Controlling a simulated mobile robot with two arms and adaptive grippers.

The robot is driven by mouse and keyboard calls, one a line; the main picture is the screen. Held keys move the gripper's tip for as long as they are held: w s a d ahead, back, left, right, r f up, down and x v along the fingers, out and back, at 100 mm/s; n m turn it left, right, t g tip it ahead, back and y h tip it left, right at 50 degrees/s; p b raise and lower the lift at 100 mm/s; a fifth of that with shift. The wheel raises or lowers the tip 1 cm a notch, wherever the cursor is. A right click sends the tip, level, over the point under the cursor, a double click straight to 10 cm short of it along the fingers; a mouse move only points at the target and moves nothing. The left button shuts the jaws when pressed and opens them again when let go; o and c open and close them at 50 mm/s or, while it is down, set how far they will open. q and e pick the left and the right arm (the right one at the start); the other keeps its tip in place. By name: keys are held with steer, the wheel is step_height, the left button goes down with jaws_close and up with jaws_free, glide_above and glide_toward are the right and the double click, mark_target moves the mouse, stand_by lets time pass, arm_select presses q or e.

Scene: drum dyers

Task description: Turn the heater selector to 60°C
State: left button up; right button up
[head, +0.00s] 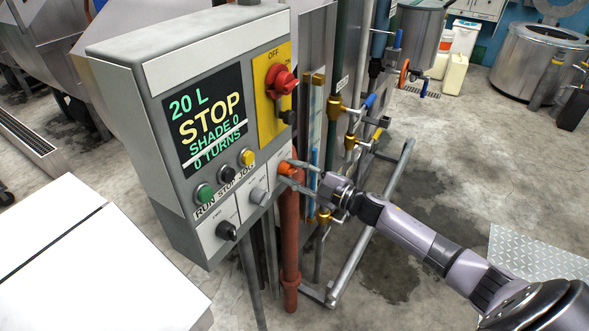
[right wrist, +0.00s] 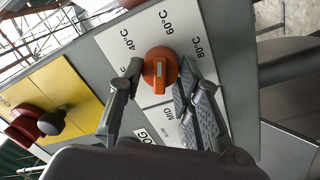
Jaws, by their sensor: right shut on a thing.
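The heater selector is an orange round knob (right wrist: 158,66) on a white plate (right wrist: 190,30) marked 40°C, 60°C and 80°C in the right wrist view. A pale mark shows on its face; which label it points at is hard to tell exactly. In the head view the knob (head: 284,168) is at the lower right of the control box, partly hidden by fingers. My right gripper (head: 292,173) is shut on it, with one finger on each side, as the right wrist view also shows (right wrist: 156,88). My left gripper is not in view.
The grey control box (head: 150,200) carries a screen (head: 203,118) reading STOP, several push buttons, other selectors (head: 227,231) and a red switch (head: 281,80) on a yellow plate. Pipes and valves (head: 350,142) stand close to the right. A white surface (head: 90,265) is at the lower left.

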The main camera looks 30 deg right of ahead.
steer(key=shift+m, duration=0.6)
steer(key=o, duration=1.1)
steer(key=shift+o, duration=0.2)
steer(key=shift+s, duration=0.1)
steer(key=v, duration=1.2)
steer(key=shift+f, duration=0.15)
